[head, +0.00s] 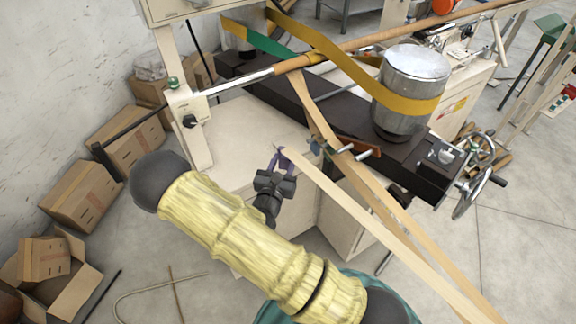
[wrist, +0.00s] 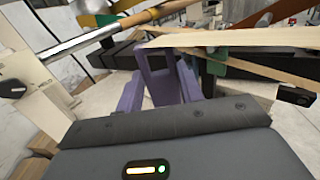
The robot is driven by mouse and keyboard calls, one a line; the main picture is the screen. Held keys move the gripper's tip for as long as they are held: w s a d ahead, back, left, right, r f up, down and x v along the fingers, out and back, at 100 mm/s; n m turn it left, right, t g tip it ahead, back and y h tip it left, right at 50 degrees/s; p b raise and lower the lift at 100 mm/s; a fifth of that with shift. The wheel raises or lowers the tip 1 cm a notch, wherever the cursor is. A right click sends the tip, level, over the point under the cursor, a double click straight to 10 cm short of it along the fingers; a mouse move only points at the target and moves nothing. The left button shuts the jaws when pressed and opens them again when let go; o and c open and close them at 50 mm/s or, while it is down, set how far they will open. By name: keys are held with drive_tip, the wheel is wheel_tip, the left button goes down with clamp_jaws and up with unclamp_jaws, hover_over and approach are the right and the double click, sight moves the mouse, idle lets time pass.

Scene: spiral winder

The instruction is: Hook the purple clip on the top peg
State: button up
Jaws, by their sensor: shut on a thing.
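My gripper (head: 275,172) is shut on the purple clip (head: 283,159), which stands out beyond the dark jaws in the head view. In the wrist view the purple clip (wrist: 159,78) is at the middle, with an opening in its upright part. Purple parts also flank it, and I cannot tell whether these belong to the clip or the fingers. The clip is just left of a small group of metal pegs (head: 340,149) on the machine's near side. I cannot tell which peg is the top one. The clip looks apart from them in the head view.
A pale strap (head: 365,217) runs close to the clip and crosses just above it in the wrist view. A dark machine beam (head: 300,108) carries a metal drum (head: 415,75) wrapped in a yellow band. Cardboard boxes (head: 85,190) stand at the left.

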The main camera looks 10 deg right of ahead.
drive_tip(key=f+n+y, duration=0.1)
drive_tip(key=d+f+n+t+y, duration=0.1)
drive_tip(key=y, duration=0.1)
drive_tip(key=w+f+n+y, duration=0.1)
drive_tip(key=f, duration=0.1)
drive_tip(key=shift+d+t, duration=0.3)
drive_tip(key=shift+d, duration=0.1)
drive_tip(key=f+y, duration=0.1)
drive_tip(key=d+f+n+y, duration=0.1)
drive_tip(key=f, duration=0.1)
drive_tip(key=s+d+f+n+y, duration=0.1)
drive_tip(key=f+y, duration=0.1)
drive_tip(key=shift+s+d+f, duration=0.1)
drive_tip(key=shift+f, duration=0.05)
